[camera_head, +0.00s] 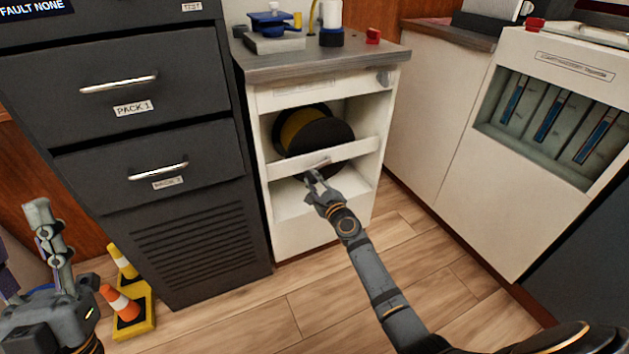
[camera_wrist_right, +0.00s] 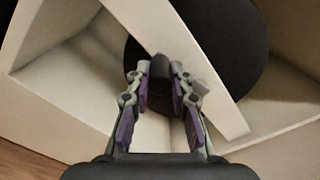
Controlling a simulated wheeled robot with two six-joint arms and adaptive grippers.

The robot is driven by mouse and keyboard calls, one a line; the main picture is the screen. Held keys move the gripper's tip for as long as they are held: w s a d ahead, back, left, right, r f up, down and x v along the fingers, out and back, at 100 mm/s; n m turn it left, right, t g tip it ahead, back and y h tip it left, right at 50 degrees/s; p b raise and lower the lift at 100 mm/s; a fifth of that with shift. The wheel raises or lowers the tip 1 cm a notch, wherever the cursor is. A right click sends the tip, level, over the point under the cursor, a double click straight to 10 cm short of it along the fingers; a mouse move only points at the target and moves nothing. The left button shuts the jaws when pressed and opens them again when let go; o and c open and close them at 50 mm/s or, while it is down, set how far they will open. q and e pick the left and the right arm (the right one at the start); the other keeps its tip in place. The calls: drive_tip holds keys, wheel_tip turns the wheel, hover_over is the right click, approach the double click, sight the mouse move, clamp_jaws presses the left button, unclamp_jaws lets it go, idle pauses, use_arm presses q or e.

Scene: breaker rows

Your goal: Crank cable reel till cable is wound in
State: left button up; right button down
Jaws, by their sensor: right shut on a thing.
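The cable reel (camera_head: 328,133) sits in the upper opening of the white cabinet. It has a dark round flange and yellow cable wound on it. The dark flange also shows in the right wrist view (camera_wrist_right: 230,45). My right gripper (camera_head: 313,177) is at the cabinet's front rail, below the reel. In the right wrist view my right gripper (camera_wrist_right: 160,80) is shut on a small dark cylindrical knob (camera_wrist_right: 160,66), which looks like the reel's crank handle. The crank's arm is mostly hidden. My left gripper (camera_head: 37,212) is at the far left, away from the reel, its fingers pointing up.
A dark drawer cabinet (camera_head: 215,125) stands to the left. A white unit with blue-marked slots (camera_head: 483,150) is at right. Floor between is clear.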

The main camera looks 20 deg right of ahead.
drive_tip(key=shift+r, duration=0.1)
idle(0.4)
drive_tip(key=c, duration=1.2)
unclamp_jaws()
drive_tip(key=s, duration=1.2)
drive_tip(key=shift+d, duration=0.4)
